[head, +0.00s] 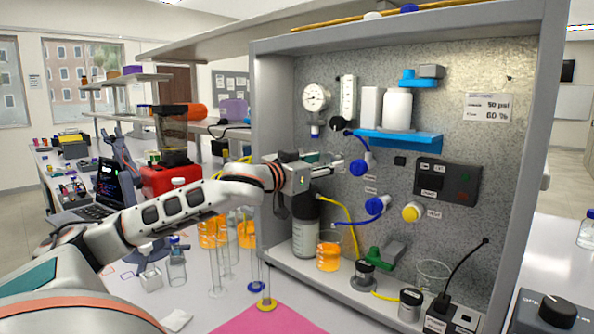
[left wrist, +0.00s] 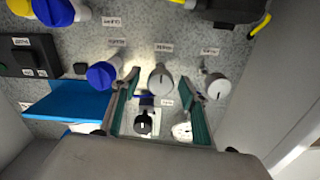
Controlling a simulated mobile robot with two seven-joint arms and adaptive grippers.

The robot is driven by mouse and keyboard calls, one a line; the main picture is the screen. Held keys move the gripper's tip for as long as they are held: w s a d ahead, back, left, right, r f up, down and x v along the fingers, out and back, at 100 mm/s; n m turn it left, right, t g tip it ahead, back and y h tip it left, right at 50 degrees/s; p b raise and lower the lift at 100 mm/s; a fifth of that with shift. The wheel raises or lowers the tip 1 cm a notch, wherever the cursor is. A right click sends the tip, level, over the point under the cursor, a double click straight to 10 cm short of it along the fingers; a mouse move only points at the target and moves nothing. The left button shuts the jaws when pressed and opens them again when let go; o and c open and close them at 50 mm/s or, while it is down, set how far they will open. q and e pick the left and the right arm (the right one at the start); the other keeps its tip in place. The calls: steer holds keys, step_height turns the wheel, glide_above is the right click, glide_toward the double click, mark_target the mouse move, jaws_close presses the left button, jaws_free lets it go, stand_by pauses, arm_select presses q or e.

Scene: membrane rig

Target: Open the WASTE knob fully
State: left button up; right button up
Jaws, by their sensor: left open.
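My left gripper (head: 335,160) reaches in from the left to the upper part of the rig panel. In the left wrist view its two green-lined fingers (left wrist: 160,90) are spread open. A grey knob (left wrist: 160,79) with a dark pointer line shows between the fingertips, with a gap on both sides. Another grey knob (left wrist: 216,86) is right of the fingers, and a blue knob (left wrist: 102,75) is left of them. Small labels sit by these knobs, but I cannot read which says WASTE. In the head view the gripper hides the grey knobs. My right gripper is not in view.
A blue shelf (head: 400,141) with white bottles juts from the panel right of the gripper. Blue knobs (head: 358,168), a yellow knob (head: 412,212) and a pressure gauge (head: 316,97) are nearby. A beaker of orange liquid (head: 329,254) stands below.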

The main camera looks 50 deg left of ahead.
arm_select(q)
steer(key=s+d, duration=0.1)
steer(key=s, duration=0.9)
stand_by(0.4)
